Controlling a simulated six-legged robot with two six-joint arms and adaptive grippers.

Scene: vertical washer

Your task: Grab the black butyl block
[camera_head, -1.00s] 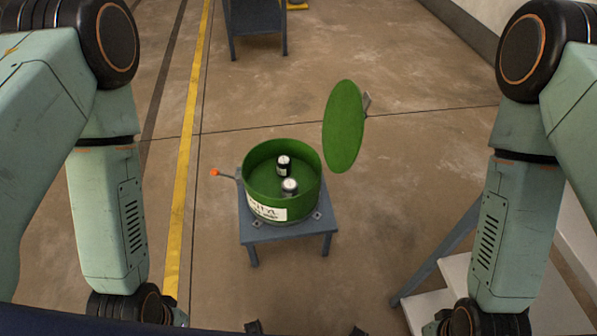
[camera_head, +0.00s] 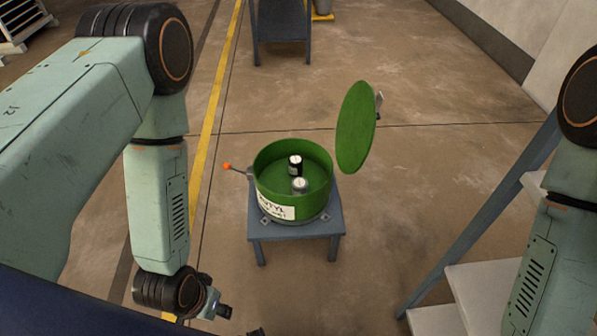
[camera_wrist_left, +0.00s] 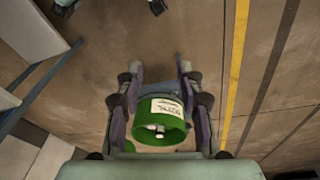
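A small black cylinder with a pale top (camera_head: 295,165), which fits the black butyl block, stands inside an open green drum (camera_head: 262,180). A grey cylinder with a pale top (camera_head: 299,186) stands close in front of it. The drum has a white label and sits on a blue-grey stand. My left gripper (camera_head: 238,322) is partly in view at the bottom edge, apart from the drum. In the left wrist view my left gripper (camera_wrist_left: 159,68) is open and empty, with the drum (camera_wrist_left: 160,112) showing between its fingers. My right gripper is out of view.
The green lid (camera_head: 356,127) is raised at the drum's right. A lever with an orange knob (camera_head: 228,166) sticks out left. Blue-framed white steps (camera_head: 480,290) stand at the right. A second blue-grey stand (camera_head: 282,25) is behind. Floor around the drum is mostly clear.

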